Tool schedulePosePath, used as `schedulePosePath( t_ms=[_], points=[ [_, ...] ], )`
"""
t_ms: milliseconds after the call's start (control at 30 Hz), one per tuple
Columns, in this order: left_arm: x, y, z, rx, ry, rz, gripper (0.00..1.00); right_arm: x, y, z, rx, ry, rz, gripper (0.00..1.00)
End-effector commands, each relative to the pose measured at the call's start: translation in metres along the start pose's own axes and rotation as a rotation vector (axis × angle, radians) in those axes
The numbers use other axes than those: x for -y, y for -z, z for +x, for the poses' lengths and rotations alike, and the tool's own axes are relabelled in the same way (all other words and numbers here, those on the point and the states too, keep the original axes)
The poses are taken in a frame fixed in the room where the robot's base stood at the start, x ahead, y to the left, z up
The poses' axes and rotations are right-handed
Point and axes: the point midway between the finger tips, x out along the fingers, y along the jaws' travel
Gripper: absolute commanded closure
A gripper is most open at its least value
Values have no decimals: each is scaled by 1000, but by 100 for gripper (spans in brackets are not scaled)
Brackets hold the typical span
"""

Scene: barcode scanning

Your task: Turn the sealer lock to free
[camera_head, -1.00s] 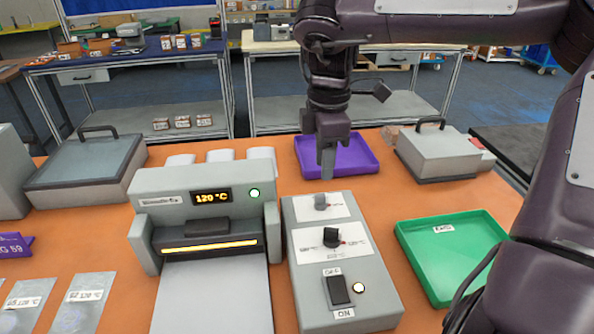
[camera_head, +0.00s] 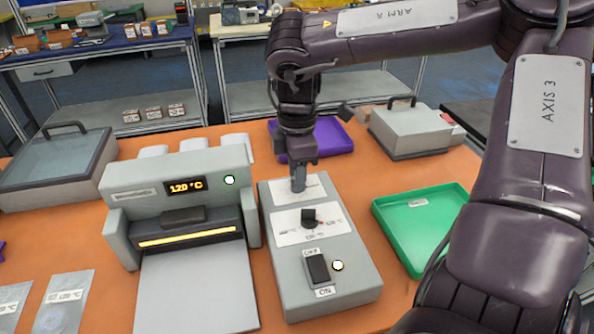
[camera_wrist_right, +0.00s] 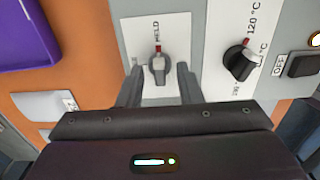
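The lock knob (camera_wrist_right: 158,68) is a small grey knob with a red mark on a white plate, in the right wrist view. The red mark sits on the side of the printed word "HELD". The knob is on the far end of the grey control box (camera_head: 286,275). My right gripper (camera_head: 298,188) is down over that end, and its fingers hide the knob in the head view. In the right wrist view the gripper (camera_wrist_right: 158,78) has its two fingers apart, one on each side of the knob, with gaps visible. My left gripper is not in view.
A black dial (camera_head: 309,217) and a black rocker switch (camera_head: 317,268) sit nearer on the same box. The sealer (camera_head: 117,185) showing 120 °C stands left. A green tray (camera_head: 400,248) lies right, a purple tray (camera_head: 335,140) behind.

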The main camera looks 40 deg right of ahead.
Motion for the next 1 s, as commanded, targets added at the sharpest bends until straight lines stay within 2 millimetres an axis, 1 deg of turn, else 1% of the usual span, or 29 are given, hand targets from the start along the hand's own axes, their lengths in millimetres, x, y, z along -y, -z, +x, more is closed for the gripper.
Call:
schedulePosePath(
  t_ms=[33, 233, 467, 667, 867, 1000],
  points=[
    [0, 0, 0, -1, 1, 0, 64, 0, 0, 0, 0, 0, 0, 74],
    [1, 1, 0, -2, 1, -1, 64, 0, 0, 0, 0, 0, 0, 100],
    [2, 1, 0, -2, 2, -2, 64, 0, 0, -1, 0, 0, -4, 100],
    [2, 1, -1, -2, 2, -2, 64, 0, 0, -1, 0, -1, -50, 100],
    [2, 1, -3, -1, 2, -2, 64, -1, 0, -2, 1, -2, -168, 100],
    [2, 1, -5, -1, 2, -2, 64, -1, 0, -2, 2, -2, -288, 100]
  ],
)
